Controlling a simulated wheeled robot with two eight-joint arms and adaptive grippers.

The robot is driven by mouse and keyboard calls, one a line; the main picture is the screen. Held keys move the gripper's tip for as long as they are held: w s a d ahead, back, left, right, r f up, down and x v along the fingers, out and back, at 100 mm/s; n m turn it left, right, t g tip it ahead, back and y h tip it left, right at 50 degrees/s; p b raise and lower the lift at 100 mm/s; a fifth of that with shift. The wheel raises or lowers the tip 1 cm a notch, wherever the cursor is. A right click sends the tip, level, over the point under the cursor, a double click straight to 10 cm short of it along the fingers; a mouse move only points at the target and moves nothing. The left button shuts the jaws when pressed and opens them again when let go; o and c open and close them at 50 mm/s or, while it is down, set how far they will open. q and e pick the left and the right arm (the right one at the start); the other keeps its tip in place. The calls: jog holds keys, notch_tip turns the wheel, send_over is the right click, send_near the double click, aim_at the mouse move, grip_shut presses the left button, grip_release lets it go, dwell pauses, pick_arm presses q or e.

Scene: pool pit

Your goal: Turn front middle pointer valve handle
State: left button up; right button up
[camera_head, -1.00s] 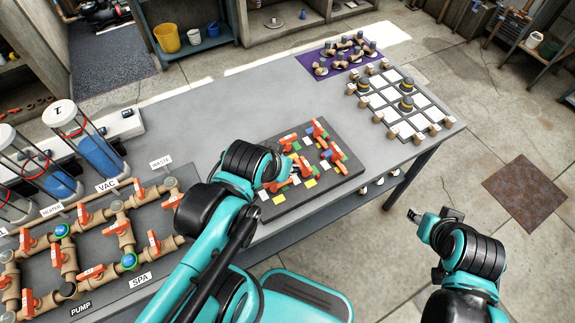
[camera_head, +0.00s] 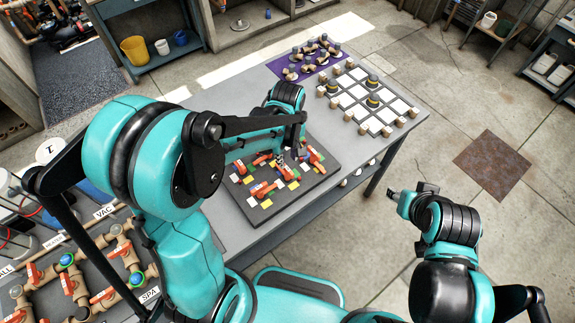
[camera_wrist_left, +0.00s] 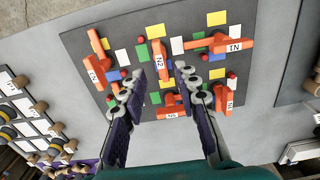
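The dark valve board (camera_head: 300,197) lies on the grey table and carries several orange pointer handles among coloured squares. In the left wrist view the handle labelled N2 (camera_wrist_left: 160,60) is near the board's upper middle. My left gripper (camera_wrist_left: 160,70) is open over the board, with one fingertip on each side of N2. I cannot tell whether they touch it. The handle labelled N5 (camera_wrist_left: 172,112) lies lower, between the fingers. In the head view my left gripper (camera_head: 279,160) is partly hidden by its arm. My right gripper (camera_head: 412,192) is off the table; its opening is unclear.
A tic-tac-toe board (camera_head: 360,100) and a purple mat (camera_head: 305,62) with knobbed pieces lie at the table's far end. A pipe panel (camera_head: 75,275) is at the left, partly behind my arm.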

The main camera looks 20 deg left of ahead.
aim_at(288, 169)
pick_arm(q)
notch_tip(288, 169, down, 6)
jog(key=shift+b, duration=0.7)
grip_shut()
